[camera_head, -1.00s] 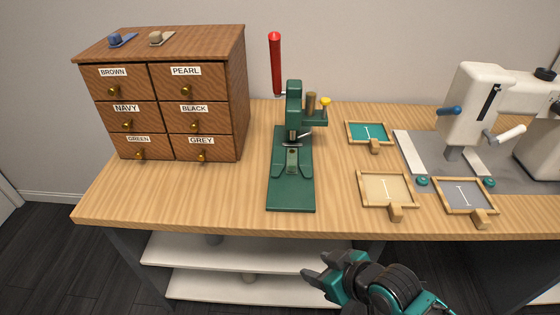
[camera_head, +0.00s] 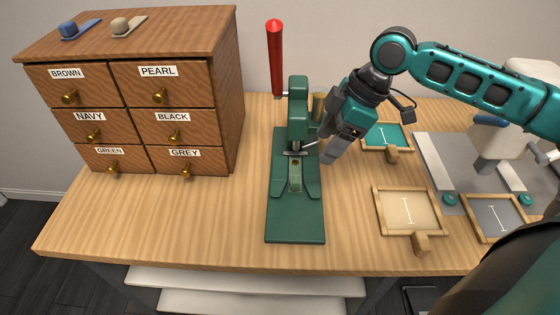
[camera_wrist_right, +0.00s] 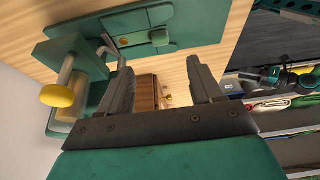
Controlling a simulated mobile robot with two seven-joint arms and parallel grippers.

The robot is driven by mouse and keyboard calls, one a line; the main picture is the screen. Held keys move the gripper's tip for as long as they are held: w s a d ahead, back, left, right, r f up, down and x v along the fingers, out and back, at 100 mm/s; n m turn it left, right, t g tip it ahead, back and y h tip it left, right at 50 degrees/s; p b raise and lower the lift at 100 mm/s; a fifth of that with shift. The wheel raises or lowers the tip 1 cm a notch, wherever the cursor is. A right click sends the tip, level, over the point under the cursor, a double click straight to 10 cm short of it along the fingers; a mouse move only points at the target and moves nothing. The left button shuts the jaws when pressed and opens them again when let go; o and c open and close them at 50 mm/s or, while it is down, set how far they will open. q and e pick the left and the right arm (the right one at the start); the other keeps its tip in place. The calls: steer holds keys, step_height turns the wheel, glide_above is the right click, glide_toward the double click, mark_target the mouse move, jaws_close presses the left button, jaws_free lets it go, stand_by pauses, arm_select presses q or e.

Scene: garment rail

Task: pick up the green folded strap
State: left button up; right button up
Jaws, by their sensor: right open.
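My right gripper (camera_head: 335,148) is over the workbench, beside the green hand press (camera_head: 296,205), fingers pointing down. It also shows in the right wrist view (camera_wrist_right: 163,76), its two fingers apart with nothing between them. I cannot make out the green folded strap for certain. In the right wrist view a small green item (camera_wrist_right: 304,102) lies among things on a shelf at the right edge, too small to identify. My left gripper is not in view.
A wooden drawer cabinet (camera_head: 213,120) stands at the left of the bench. Framed trays (camera_head: 409,212) lie right of the press. A white machine (camera_head: 503,140) stands partly hidden behind my right arm. The bench left of the press is clear.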

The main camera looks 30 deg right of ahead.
steer(key=b, duration=0.2)
glide_above(300, 179)
steer(key=s+d, duration=0.1)
steer(key=d, duration=0.1)
step_height(300, 179, down, 6)
steer(key=shift+s+d+r, duration=0.15)
steer(key=shift+a+f, duration=0.25)
steer(key=shift+f, duration=0.4)
steer(key=x, duration=0.3)
steer(key=shift+a+f+b, duration=0.2)
steer(key=shift+f+b, duration=0.15)
steer(key=shift+b, duration=0.05)
steer(key=shift+a+f, duration=0.1)
steer(key=shift+f, duration=0.2)
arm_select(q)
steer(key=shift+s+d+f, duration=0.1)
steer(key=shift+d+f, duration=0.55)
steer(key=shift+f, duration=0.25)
arm_select(e)
steer(key=shift+c, duration=0.3)
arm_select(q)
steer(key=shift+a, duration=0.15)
arm_select(e)
jaws_close()
